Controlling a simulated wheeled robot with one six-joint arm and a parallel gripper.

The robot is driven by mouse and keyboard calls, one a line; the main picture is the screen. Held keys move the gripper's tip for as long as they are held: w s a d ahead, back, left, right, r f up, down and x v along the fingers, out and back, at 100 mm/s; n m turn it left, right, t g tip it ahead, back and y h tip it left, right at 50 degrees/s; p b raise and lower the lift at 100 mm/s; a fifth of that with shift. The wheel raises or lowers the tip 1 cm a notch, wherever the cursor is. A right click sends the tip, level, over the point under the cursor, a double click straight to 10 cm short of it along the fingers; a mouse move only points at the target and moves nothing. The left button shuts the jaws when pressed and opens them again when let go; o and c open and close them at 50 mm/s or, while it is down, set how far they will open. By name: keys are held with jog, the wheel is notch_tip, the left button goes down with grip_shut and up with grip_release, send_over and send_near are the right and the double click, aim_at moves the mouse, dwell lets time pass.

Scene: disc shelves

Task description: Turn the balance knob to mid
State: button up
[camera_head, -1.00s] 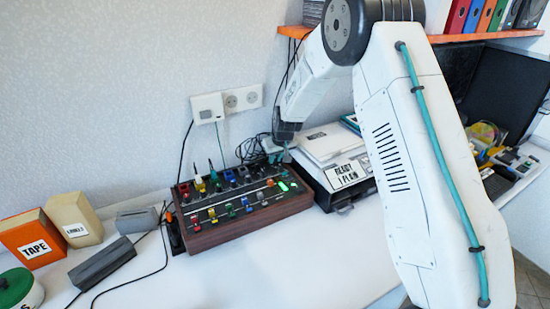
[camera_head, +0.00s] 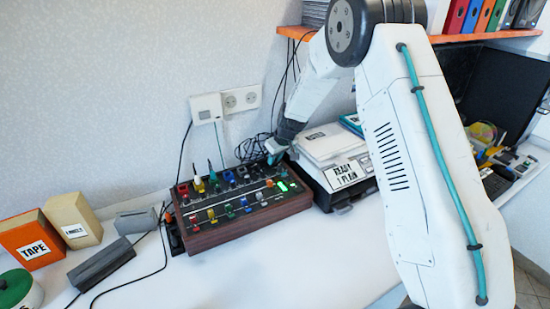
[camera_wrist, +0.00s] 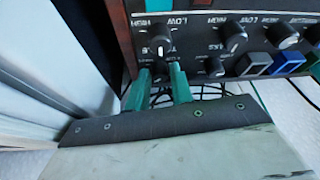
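The control panel (camera_head: 243,205) is a dark box with wooden sides, rows of coloured sliders and black knobs. My gripper (camera_head: 272,158) is over its back right corner. In the wrist view the two green fingers of my gripper (camera_wrist: 160,70) are a little apart, with a gap between them. A black round knob (camera_wrist: 160,43) with a white mark lies just beyond the fingertips, marked LOW and HIGH. I cannot read which knob is the balance knob. Whether the fingers touch this knob is unclear.
More black knobs (camera_wrist: 233,38) and blue and grey slider caps (camera_wrist: 284,62) sit beside it. A white printer (camera_head: 333,150) stands close to the panel's right. Cables (camera_head: 255,148) lie behind. The white table (camera_head: 270,260) is clear in front.

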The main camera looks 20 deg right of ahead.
jog(key=v, duration=0.7)
jog(key=shift+s+r, duration=0.2)
jog(key=shift+r, duration=0.15)
